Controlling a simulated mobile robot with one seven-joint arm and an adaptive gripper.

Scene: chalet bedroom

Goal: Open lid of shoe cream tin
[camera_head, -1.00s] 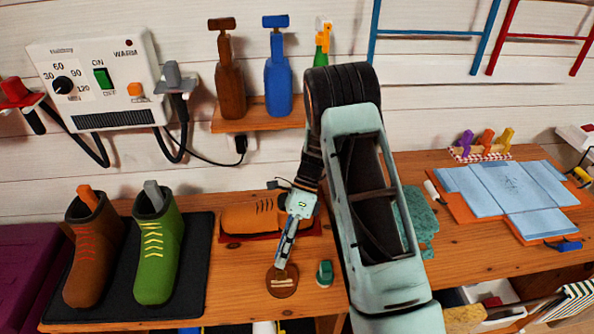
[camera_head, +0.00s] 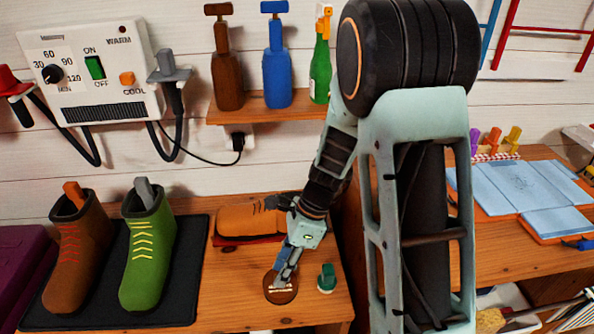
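The shoe cream tin (camera_head: 281,290) is a round, flat brown tin with a pale marking on its top. It sits near the front edge of the wooden bench (camera_head: 235,306). My gripper (camera_head: 284,280) points down at the tin from above, with its fingertips over the lid and hiding part of it. The fingers are small and overlap the tin, so whether they touch or grasp it is unclear. The lid appears to lie flat on the tin.
A small green item (camera_head: 326,278) stands close to the right of the tin. A brown boot (camera_head: 78,250) and green boot (camera_head: 148,248) stand on a black mat (camera_head: 185,285) at left.

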